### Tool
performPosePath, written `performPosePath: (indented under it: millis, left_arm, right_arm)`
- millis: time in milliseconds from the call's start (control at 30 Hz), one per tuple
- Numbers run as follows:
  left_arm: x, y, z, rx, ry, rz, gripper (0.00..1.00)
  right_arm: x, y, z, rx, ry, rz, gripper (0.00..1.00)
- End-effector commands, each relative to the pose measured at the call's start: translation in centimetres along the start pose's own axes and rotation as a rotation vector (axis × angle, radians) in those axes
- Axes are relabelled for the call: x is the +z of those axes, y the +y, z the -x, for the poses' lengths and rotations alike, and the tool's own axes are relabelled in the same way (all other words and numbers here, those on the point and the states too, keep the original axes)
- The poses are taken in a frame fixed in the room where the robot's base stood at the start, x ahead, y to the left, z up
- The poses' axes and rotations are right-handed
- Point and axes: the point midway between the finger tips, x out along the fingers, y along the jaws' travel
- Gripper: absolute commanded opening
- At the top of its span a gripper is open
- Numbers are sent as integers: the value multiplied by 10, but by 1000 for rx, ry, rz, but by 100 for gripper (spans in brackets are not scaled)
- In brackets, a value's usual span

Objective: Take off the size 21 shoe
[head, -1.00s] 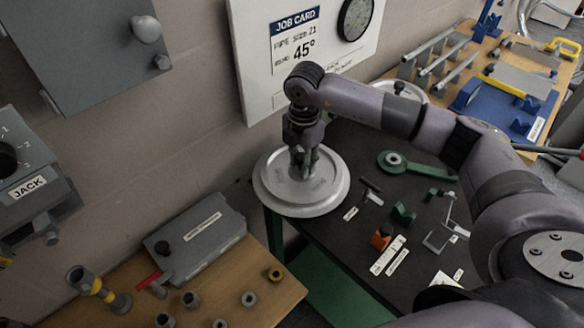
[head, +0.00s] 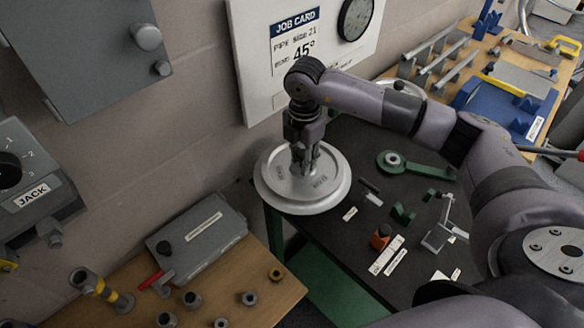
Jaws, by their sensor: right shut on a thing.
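My right gripper (head: 304,168) points down over the middle of a round grey metal disc (head: 325,199) at the left end of the dark bench. It is shut on a small part at the disc's centre, mostly hidden by the fingers. Dark lettering on the disc is too small to read. I cannot tell which piece is the size 21 shoe. The job card (head: 296,40) on the wall reads pipe size 21 and 45°. My left gripper is not in view.
The dark bench (head: 345,240) holds a green ring-ended part (head: 410,165), a green V-shaped block (head: 402,214), an orange block (head: 380,239) and labels. A wooden table (head: 250,275) with a grey case (head: 195,240) and several small fittings stands front left.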

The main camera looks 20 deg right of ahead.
Motion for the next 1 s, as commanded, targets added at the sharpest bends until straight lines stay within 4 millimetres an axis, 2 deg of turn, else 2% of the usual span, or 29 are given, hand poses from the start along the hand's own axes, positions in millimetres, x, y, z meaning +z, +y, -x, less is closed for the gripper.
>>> performPosePath:
  millis: [100, 133, 467, 767, 1000]
  left_arm:
    - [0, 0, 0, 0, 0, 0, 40]
    - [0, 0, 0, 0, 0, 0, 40]
    - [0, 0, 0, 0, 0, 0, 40]
    - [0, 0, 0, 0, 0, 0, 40]
    - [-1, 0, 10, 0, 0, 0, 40]
  right_arm:
    - [1, 1, 2, 4, -3, -2, 0]
    - [1, 1, 2, 4, -3, -2, 29]
    - [1, 1, 1, 3, -1, -1, 51]
    - [0, 0, 0, -1, -1, 0, 51]
    - [0, 0, 15, 1, -1, 0, 51]
